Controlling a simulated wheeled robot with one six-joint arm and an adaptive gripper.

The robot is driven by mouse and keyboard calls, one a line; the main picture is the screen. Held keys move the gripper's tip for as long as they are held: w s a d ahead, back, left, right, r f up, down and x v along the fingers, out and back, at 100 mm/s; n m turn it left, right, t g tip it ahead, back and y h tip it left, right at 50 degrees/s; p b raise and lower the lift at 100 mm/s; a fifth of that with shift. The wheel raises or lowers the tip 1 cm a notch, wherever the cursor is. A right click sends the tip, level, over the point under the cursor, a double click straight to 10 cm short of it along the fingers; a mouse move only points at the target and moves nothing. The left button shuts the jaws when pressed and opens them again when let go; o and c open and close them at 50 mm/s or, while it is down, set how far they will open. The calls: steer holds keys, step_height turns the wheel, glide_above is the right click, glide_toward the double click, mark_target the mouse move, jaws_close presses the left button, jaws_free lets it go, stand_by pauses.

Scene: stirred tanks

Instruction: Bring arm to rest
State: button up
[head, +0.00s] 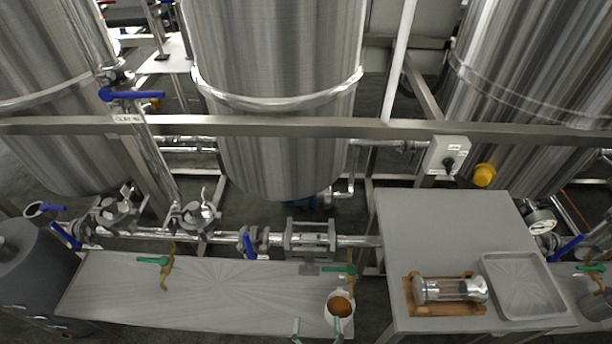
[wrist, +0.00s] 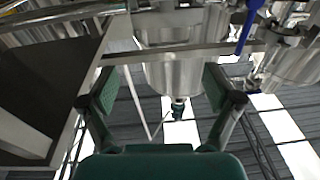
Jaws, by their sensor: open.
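My gripper (head: 318,328) shows at the bottom edge of the head view as two green fingertips, apart. In the wrist view my gripper (wrist: 160,90) has its green-padded fingers wide open, with nothing held between them. A tank's lower end (wrist: 170,75) shows beyond the gap, out of contact. In the head view the right fingertip overlaps a white cup with brown contents (head: 341,303); I cannot tell whether they touch. Most of my arm is out of view.
A long grey bench (head: 215,285) runs along the front, with green-handled taps (head: 153,261) above it. A grey table (head: 450,230) at right bears a glass cylinder on a wooden stand (head: 447,291) and a tray (head: 524,285). Steel tanks (head: 275,80), a rail (head: 300,126) and pipes stand behind.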

steer(key=s+d+r+g, duration=0.2)
steer(key=s+d+r, duration=0.6)
steer(key=s, duration=0.4)
steer(key=s+d+r+g, duration=0.2)
steer(key=s+d+r, duration=0.5)
steer(key=s, duration=0.5)
step_height(320, 180, up, 3)
steer(key=shift+s+d+f, duration=0.15)
steer(key=shift+s+d, duration=0.1)
steer(key=shift+d, duration=0.1)
